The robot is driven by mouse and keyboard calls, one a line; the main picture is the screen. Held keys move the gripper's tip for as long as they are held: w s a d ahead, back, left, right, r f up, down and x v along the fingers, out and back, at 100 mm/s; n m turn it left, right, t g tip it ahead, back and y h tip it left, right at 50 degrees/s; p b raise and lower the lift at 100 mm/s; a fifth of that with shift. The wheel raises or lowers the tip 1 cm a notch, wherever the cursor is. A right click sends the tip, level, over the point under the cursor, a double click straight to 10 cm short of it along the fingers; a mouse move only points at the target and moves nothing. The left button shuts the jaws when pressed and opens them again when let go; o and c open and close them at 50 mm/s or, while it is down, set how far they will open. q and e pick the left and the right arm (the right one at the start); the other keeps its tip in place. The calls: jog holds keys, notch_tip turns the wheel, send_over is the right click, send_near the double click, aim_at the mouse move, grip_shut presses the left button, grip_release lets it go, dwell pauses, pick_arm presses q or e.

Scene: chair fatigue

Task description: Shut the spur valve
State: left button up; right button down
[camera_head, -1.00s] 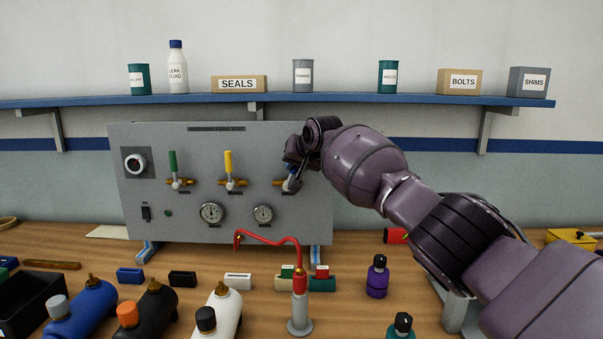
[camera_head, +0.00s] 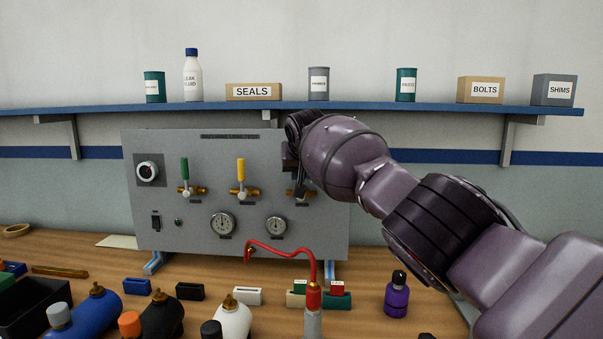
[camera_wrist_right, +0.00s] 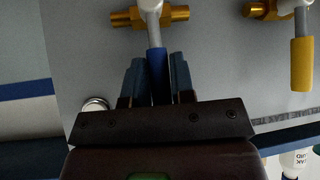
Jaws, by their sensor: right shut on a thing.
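A grey panel (camera_head: 180,235) carries three lever valves with brass bodies: a green lever (camera_head: 184,168), a yellow lever (camera_head: 241,169) and a third valve (camera_head: 300,193) at the right. My right gripper (camera_head: 290,160) is at the third valve and hides its lever in the head view. In the right wrist view, which is upside down, the blue lever (camera_wrist_right: 157,72) lies between the fingers of my right gripper (camera_wrist_right: 157,80), shut on it. The blue lever stands upright, parallel to the yellow lever (camera_wrist_right: 302,65). I cannot read the valve labels. My left gripper is out of view.
Two gauges (camera_head: 222,224) (camera_head: 276,226), a knob (camera_head: 147,171) and a switch (camera_head: 156,222) are on the panel. A red hose (camera_head: 275,250) runs in front. Bottles and small blocks crowd the bench. A loaded shelf (camera_head: 370,107) runs above.

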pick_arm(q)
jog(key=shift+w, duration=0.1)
pick_arm(e)
jog(key=c, duration=1)
grip_release()
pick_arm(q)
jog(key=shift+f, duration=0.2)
pick_arm(e)
jog(key=shift+o, duration=0.2)
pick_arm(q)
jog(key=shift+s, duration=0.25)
pick_arm(e)
jog(key=shift+r, duration=0.1)
jog(key=shift+s+r+p, duration=0.15)
jog(key=shift+r+p, duration=0.05)
jog(key=shift+p, duration=0.1)
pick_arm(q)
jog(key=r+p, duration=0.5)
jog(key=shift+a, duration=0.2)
pick_arm(e)
jog(key=v, duration=1)
